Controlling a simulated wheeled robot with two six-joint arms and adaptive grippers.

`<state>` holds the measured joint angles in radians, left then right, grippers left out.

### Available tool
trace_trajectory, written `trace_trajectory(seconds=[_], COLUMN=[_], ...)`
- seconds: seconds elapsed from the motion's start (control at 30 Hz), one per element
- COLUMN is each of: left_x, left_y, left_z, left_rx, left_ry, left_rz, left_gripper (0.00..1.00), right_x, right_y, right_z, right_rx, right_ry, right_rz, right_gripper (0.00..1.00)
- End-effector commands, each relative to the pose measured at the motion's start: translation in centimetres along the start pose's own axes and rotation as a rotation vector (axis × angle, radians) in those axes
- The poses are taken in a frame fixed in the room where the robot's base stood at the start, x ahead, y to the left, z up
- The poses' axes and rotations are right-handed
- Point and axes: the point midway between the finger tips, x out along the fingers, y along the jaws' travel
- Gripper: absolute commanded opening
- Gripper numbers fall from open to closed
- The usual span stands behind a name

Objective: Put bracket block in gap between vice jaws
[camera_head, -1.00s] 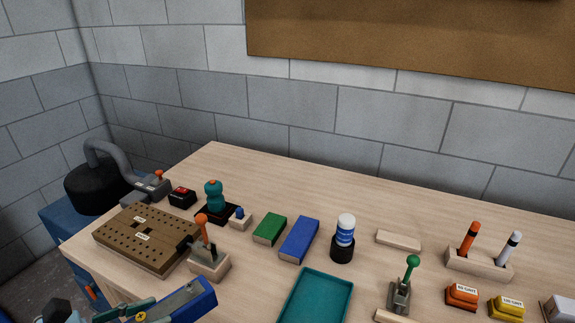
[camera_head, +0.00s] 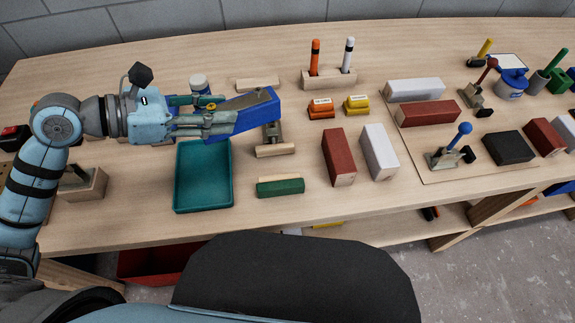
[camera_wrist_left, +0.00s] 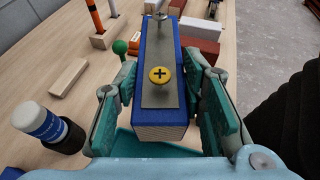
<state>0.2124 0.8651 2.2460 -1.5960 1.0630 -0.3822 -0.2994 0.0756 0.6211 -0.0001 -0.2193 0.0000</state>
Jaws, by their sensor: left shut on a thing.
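The bracket block (camera_head: 256,110) is blue, with a grey metal plate and a yellow screw on top. In the left wrist view the block (camera_wrist_left: 147,131) sits between both fingers. My left gripper (camera_head: 222,115) is shut on it and holds it above the table, over the far right of the teal tray. In the left wrist view the fingers (camera_wrist_left: 160,88) press on its two long sides. I cannot clearly pick out the vice jaws. A red block (camera_head: 338,157) and a white block (camera_head: 380,152) stand side by side, slightly apart, to the right. My right gripper is not in view.
The teal tray (camera_head: 204,203) is empty. A clamp (camera_head: 272,136) stands partly behind the held block, with a green block (camera_head: 280,187) in front. A pen holder (camera_head: 329,79) and orange and yellow blocks are behind. A blue-handled clamp (camera_head: 446,157) stands right.

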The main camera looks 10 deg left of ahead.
Motion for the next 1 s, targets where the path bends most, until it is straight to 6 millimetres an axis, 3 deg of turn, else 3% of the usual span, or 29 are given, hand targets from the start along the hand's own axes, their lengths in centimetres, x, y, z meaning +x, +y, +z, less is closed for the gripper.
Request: trace_trajectory(seconds=[0.03,0.1,0.2,0.27,0.37,0.63,1.0], left_x=[0.6,1.4,2.1,2.5,3.4,7.3,9.8], left_y=[-0.1,-0.8,-2.2,-2.8,-3.0,-3.0,-3.0], left_z=[2.7,5.4,8.2,8.5,6.4,-3.0,-9.1], left_rx=[0.025,0.058,0.100,0.112,0.112,0.109,0.115], left_ry=[-0.023,-0.017,-0.006,0.000,0.007,0.005,0.004], left_rz=[-0.042,-0.126,-0.230,-0.267,-0.283,-0.281,-0.278], left_gripper=[0.02,0.02,0.02,0.02,0.02,0.02,0.02], right_x=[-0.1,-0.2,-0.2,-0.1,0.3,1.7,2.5], right_y=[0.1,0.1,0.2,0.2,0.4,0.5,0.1], right_z=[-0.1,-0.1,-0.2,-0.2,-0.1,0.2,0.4], right_rx=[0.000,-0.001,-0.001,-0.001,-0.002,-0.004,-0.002], right_ry=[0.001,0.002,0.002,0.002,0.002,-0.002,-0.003], right_rz=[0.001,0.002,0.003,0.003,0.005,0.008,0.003], right_gripper=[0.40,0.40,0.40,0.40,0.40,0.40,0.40])
